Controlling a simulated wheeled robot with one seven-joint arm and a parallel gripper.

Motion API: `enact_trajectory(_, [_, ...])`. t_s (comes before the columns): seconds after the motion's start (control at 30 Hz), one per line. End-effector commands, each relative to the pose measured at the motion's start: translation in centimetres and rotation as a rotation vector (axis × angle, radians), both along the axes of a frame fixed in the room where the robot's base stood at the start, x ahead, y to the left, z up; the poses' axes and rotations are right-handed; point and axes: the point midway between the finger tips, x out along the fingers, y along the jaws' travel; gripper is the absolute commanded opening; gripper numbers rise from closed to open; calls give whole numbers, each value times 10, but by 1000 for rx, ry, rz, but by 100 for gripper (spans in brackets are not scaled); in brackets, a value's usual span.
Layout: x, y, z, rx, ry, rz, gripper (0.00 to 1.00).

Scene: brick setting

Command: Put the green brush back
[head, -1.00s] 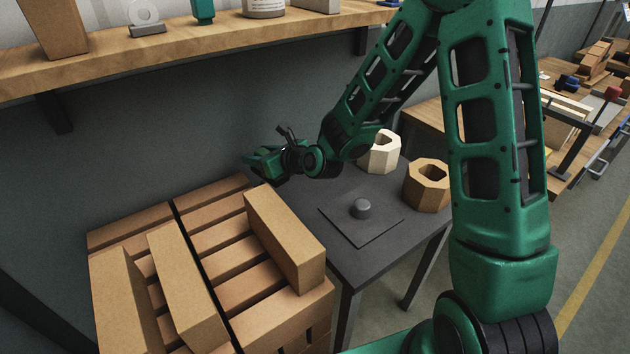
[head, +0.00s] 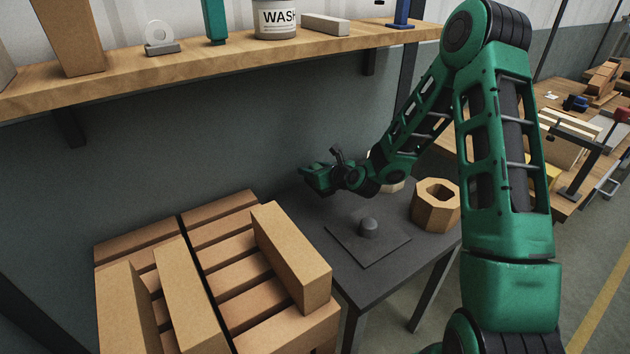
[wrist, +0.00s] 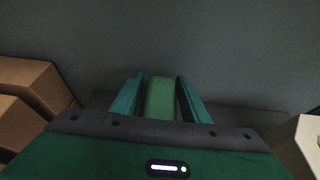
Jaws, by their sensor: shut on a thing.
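My gripper (head: 312,180) is in front of the grey wall, over the far left part of the dark table (head: 362,290). In the wrist view its two teal fingers (wrist: 158,98) are on either side of a green block-like piece, which I take as the green brush (wrist: 160,97). The gripper is shut on it. Only a short part of the brush shows; the rest is hidden. A tan hexagonal holder (head: 436,206) with a hole stands on the table to the right. A pale holder (head: 393,186) is mostly hidden behind my arm.
A dark plate with a round knob (head: 369,228) lies on the table. Stacked bricks on the left (head: 290,258) rise beside it. A wooden shelf (head: 200,62) above holds a teal item (head: 215,20), a white tub (head: 274,18) and a blue item (head: 403,14).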

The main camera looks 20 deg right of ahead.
Motion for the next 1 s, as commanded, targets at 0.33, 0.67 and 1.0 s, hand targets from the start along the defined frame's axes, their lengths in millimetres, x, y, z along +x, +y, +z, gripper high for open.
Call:
enact_trajectory(0.33, [7,-7,-20,2,2,0,16])
enact_trajectory(0.67, [7,-7,-46,0,-1,0,16])
enact_trajectory(1.0, [7,-8,-47,0,0,-1,61])
